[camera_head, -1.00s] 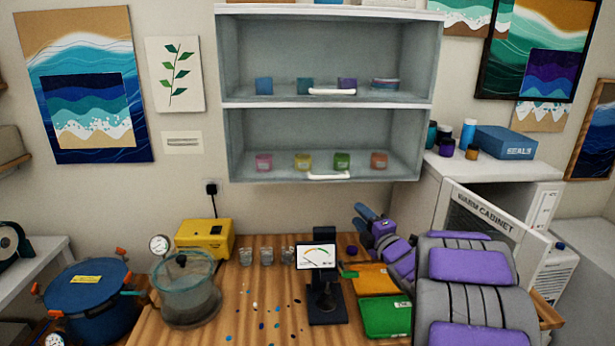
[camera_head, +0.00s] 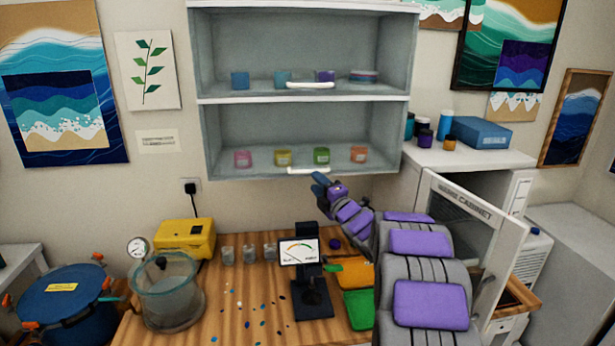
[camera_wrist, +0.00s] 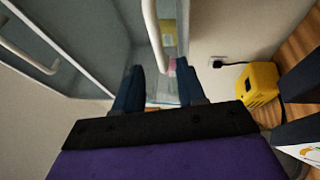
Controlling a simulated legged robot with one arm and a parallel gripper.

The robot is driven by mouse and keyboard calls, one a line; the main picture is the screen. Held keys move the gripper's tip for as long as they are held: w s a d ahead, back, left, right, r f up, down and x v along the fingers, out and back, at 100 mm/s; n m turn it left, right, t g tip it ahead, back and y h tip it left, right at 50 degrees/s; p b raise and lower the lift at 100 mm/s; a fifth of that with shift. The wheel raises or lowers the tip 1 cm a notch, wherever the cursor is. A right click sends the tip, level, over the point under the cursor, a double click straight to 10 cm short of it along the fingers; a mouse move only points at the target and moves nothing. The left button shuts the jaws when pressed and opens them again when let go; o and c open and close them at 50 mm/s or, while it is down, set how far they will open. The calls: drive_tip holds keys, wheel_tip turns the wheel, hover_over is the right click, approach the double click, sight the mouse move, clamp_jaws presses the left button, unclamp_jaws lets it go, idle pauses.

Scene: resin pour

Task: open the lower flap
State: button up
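The lower flap is the clear front of the wall cabinet's lower compartment (camera_head: 250,140) and looks shut. Its white bar handle (camera_head: 308,170) runs along the bottom edge; in the wrist view the handle (camera_wrist: 153,32) comes down from the top. My gripper (camera_head: 318,181) is just below the handle's right end. In the wrist view my gripper (camera_wrist: 158,72) is open, its two dark blue fingers apart. The handle's near end appears between the fingertips; I cannot tell whether they touch it.
The upper compartment has its own white handle (camera_head: 310,85). Several small coloured jars stand behind the lower flap. Below are a scale (camera_head: 312,280), a yellow box (camera_head: 185,237) and a glass pot (camera_head: 167,290). The warm cabinet (camera_head: 465,225) is on the right.

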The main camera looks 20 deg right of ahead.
sight(308, 175)
drive_tip(key=x, duration=0.5)
drive_tip(key=shift+w+a+r, duration=0.15)
drive_tip(key=shift+w+a, duration=0.05)
drive_tip(key=shift+w, duration=0.05)
drive_tip(key=shift+d, duration=1.05)
drive_tip(key=shift+c, duration=0.7)
drive_tip(key=shift+d+f, duration=0.2)
drive_tip(key=shift+d, duration=0.35)
drive_tip(key=c, duration=0.3)
drive_tip(key=shift+s+a, duration=0.1)
drive_tip(key=shift+a, duration=0.45)
drive_tip(key=c, duration=0.3)
drive_tip(key=shift+a, duration=0.4)
clamp_jaws()
drive_tip(key=shift+d, duration=0.1)
